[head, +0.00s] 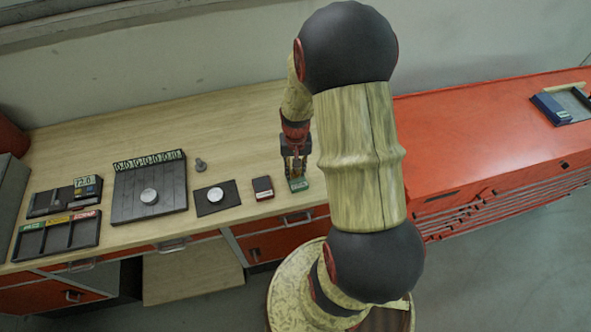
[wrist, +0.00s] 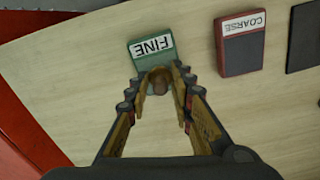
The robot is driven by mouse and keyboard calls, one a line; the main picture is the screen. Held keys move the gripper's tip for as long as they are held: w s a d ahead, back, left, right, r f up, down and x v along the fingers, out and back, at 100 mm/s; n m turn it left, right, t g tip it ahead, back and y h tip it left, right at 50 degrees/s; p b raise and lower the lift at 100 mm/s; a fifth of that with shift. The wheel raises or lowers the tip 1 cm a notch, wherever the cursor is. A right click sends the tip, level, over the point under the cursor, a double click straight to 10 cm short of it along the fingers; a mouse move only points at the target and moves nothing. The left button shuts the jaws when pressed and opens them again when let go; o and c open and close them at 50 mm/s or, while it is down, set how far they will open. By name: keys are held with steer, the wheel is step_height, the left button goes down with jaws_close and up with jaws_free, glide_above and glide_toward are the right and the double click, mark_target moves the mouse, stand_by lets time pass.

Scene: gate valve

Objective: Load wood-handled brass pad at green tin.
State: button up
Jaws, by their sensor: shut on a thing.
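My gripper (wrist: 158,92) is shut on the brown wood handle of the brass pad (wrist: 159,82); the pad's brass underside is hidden. The handle sits over the near end of the green tin (wrist: 145,56), which bears a white FINE label. I cannot tell whether the pad touches the tin. In the head view, my gripper (head: 295,165) points down at the green tin (head: 300,185) near the bench's front edge, and the pad cannot be made out there.
A dark red COARSE tin (head: 262,187) stands left of the green tin. Further left are a black mat (head: 231,200) with a silver disc, a grey knob-like piece (head: 200,165), a dark slatted board (head: 125,200) and compartment trays (head: 60,236). The bench behind is clear. A red cabinet (head: 480,140) stands right.

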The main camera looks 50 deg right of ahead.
steer(key=shift+r+p, duration=2.55)
steer(key=shift+r, duration=0.95)
steer(key=shift+f, duration=0.1)
